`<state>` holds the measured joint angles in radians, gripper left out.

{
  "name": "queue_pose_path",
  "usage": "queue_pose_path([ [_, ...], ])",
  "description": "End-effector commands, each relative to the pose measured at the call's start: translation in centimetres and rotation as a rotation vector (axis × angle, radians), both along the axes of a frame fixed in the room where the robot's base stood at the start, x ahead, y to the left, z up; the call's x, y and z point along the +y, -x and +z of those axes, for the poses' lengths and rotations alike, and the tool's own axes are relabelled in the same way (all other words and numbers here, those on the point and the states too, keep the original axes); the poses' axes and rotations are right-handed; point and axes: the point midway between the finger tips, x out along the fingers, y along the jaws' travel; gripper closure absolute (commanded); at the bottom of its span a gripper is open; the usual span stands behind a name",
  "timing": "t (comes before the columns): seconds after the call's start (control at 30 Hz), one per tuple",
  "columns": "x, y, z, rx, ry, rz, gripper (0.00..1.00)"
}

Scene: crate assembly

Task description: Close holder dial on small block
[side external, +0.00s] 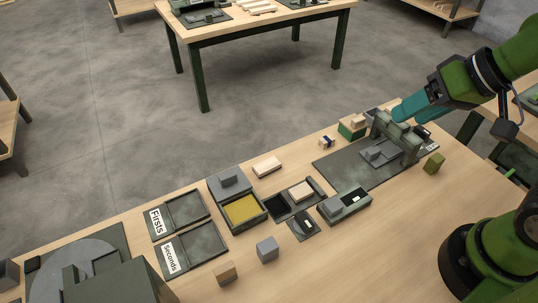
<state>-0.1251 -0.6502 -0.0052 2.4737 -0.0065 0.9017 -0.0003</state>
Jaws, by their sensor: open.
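My gripper (398,113) is at the right, its teal fingers pointing down and left over a grey-green fixture (408,141). The fingers are open; whether they touch the fixture I cannot tell. A dark square plate with a round dial-like part (303,226) and a pale mark lies near the table's middle, well left of my gripper. Beside it, a pale wooden block (301,190) sits in a dark holder tray (283,211). Which small block and dial belong together is too small to tell.
A dark mat (340,168) lies under the fixture. A grey box with a white spot (344,207), a tray with a yellow inside (242,210), and trays labelled Firsts (184,212) and Seconds (195,248) stand nearby. Loose blocks (267,248) lie in front. The front right tabletop is clear.

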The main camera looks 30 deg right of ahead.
Motion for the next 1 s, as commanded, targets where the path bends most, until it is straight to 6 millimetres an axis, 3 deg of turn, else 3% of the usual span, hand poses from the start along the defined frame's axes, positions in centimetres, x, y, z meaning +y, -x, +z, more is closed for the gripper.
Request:
queue_pose_path([
  [0.17, 6.5, -1.7, -1.7, 0.131, 0.140, 0.396, 0.43],
  [0.4, 15.7, -2.4, -4.9, 0.210, 0.452, 1.164, 0.43],
  [0.5, 18.1, -2.5, -5.7, 0.209, 0.559, 1.451, 0.43],
  [0.6, 18.5, -3.2, -5.3, 0.188, 0.617, 1.614, 0.43],
  [0.77, 18.1, -3.2, -4.8, 0.165, 0.644, 1.738, 0.43],
  [1.0, 18.0, -3.1, -7.2, 0.167, 0.645, 1.756, 0.43],
])
